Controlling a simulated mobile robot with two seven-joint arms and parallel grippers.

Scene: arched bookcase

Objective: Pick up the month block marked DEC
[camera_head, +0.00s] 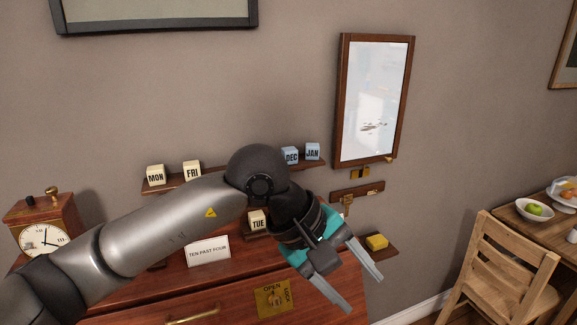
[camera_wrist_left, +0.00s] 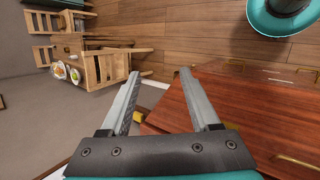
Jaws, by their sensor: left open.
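The blue month block marked DEC (camera_head: 291,155) stands on the right end of the upper wall shelf (camera_head: 160,187), beside the blue block marked JAN (camera_head: 312,151). My left gripper (camera_head: 361,292) is open and empty, in front of and below the shelf, to the right of and lower than the DEC block. Its two fingers also show apart in the left wrist view (camera_wrist_left: 158,78), with nothing between them. My left arm crosses in front of the shelf and hides its middle part. My right gripper is not seen in the head view.
Cream blocks MON (camera_head: 156,175) and FRI (camera_head: 192,171) stand on the shelf's left part. A TUE block (camera_head: 257,221) and a clock (camera_head: 42,238) are lower. A framed mirror (camera_head: 374,100) hangs right of the shelf. A wooden chair (camera_head: 505,265) stands at right.

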